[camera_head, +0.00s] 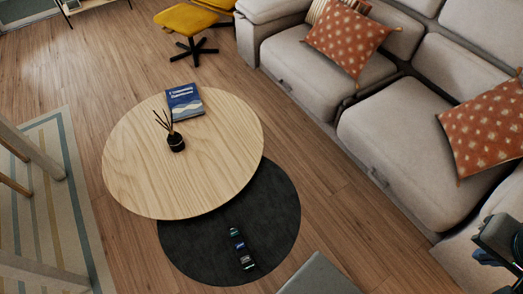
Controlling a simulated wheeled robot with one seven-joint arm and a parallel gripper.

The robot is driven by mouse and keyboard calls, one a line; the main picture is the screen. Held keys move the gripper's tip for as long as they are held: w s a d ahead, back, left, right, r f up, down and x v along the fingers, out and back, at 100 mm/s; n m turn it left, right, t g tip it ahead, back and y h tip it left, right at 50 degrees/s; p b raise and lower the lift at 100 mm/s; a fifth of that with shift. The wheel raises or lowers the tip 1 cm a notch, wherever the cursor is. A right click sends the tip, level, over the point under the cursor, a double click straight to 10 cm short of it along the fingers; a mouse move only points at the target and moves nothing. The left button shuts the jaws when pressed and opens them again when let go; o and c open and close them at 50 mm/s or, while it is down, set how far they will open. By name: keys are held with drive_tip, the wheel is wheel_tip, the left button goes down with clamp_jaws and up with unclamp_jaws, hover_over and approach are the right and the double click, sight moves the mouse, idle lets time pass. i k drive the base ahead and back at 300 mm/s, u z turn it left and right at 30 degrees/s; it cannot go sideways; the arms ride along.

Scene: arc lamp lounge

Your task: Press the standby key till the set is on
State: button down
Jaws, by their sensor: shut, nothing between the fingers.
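A slim dark remote-like strip (240,248) lies on the low black round table (283,205), near its front. It has small pale, blue and green patches. Its separate keys are too small to tell apart, so I cannot pick out a standby key. No screen or set can be made out in this view. A black and teal part of my arm shows at the right edge, cut off by the frame. No fingertips can be made out there, and nothing of mine touches the strip.
A larger round wooden table (225,150) overlaps the black one and bears a blue book (184,102) and a black reed diffuser (176,142). A grey sofa (400,125) with patterned cushions (348,38) lines the right. Wooden floor is clear between tables and sofa.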

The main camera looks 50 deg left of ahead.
sight(244, 259)
drive_tip(key=u, duration=0.05)
drive_tip(key=k, duration=1.15)
drive_tip(key=u, duration=0.35)
